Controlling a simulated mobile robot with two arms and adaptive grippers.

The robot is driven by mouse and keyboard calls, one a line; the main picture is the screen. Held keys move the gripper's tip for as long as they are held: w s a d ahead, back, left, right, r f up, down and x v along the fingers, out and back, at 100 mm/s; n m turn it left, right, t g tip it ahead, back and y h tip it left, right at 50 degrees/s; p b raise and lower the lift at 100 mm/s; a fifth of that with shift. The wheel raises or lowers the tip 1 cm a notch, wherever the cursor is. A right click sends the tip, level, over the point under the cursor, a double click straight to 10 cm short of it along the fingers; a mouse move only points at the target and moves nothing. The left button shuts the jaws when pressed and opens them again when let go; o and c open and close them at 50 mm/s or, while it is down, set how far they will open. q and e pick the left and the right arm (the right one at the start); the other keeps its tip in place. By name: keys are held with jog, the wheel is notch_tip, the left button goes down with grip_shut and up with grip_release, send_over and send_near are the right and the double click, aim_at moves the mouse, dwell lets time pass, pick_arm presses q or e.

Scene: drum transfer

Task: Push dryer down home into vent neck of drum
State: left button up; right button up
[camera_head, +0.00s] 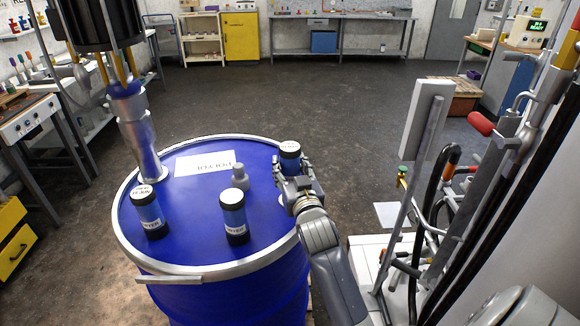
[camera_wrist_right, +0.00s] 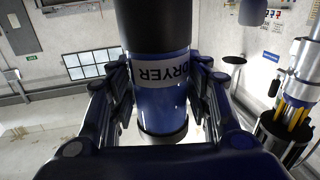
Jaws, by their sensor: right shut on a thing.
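The blue drum (camera_head: 205,260) stands in the middle of the head view with a pale metal rim. My right gripper (camera_head: 291,182) is shut on a dark blue dryer (camera_head: 290,160) with black ends, above the right side of the drum lid. In the right wrist view this dryer (camera_wrist_right: 162,90) stands between both fingers (camera_wrist_right: 163,75), its label reading DRYER. The gripper hides its lower end in the head view, so I cannot tell whether it sits in a vent neck. Two similar canisters, a left one (camera_head: 150,214) and a middle one (camera_head: 235,220), stand on the lid. My left gripper is out of view.
A small grey bottle-shaped fitting (camera_head: 240,177) stands on the lid near a white paper label (camera_head: 208,163). A metal tube (camera_head: 143,145) under a black machine rises from the lid's left side. A hose-laden cart (camera_head: 425,225) stands close on the right.

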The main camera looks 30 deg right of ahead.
aim_at(291, 181)
jog(key=shift+f, duration=0.25)
dwell(0.5)
dwell(0.7)
jog(key=shift+f, duration=0.25)
dwell(0.5)
jog(key=shift+f, duration=0.25)
jog(key=shift+f+b, duration=0.85)
jog(key=shift+f, duration=0.3)
jog(key=shift+s+f, duration=0.1)
jog(key=shift+f, duration=0.1)
jog(key=o, duration=1.2)
jog(key=shift+o, duration=0.5)
jog(key=shift+f, duration=0.15)
